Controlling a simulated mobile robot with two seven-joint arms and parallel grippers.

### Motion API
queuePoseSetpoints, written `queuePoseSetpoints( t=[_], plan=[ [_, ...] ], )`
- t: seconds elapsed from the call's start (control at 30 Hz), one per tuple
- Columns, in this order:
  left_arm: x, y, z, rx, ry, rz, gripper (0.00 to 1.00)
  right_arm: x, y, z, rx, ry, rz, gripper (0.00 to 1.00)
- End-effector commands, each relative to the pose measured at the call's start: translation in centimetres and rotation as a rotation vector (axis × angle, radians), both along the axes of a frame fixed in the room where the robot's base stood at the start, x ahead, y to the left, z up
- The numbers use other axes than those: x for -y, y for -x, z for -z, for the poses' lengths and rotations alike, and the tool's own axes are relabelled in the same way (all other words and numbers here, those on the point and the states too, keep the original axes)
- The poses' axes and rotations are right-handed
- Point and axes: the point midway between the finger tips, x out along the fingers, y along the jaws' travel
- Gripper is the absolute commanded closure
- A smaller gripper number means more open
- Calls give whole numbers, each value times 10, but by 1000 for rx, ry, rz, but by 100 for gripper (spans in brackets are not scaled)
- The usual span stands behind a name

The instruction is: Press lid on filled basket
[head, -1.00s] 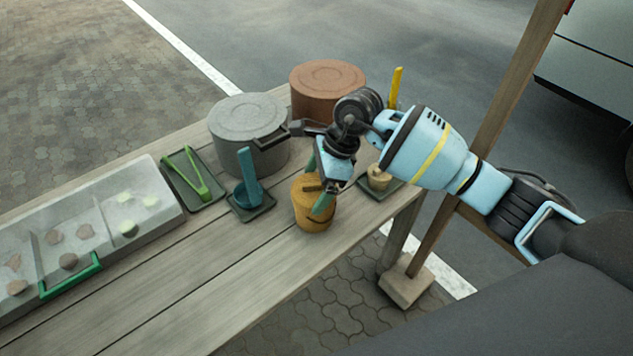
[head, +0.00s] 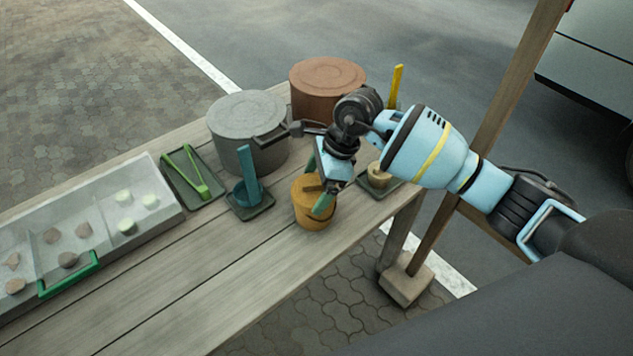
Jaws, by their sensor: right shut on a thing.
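A round yellow-brown basket (head: 314,216) stands upright on the wooden table, near its front right edge. Its lid (head: 303,187), of the same colour with a bar-like handle, sits on top of it. My right gripper (head: 318,188) points down over the basket, with its green fingertips at the lid. It is shut on the lid's handle, which the fingers partly hide. Whether the lid is fully seated all round I cannot tell. My left gripper is out of view.
A grey pot (head: 240,125) and a brown pot (head: 327,85) stand behind. A teal scoop (head: 250,185) on a tray, green tongs (head: 190,170) and a clear-lidded case (head: 90,235) are to the left. A small pale item (head: 378,176) sits right. The table's front is bare.

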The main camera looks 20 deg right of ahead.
Motion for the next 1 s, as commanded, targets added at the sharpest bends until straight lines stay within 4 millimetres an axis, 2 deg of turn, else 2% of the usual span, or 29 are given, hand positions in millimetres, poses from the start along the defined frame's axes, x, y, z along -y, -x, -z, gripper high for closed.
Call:
queuePoseSetpoints(
  t=[0.43, 0.47, 0.53, 1.0],
  plan=[
    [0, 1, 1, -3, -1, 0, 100, 0, 0, 2, 0, 0, 1, 32],
    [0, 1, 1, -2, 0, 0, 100, 0, 0, 2, 0, 0, 1, 8],
    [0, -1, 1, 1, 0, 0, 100, 0, 0, 2, 0, 0, 0, 0],
    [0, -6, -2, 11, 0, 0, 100, 0, 0, -1, 0, 0, 0, 0]
  ],
)
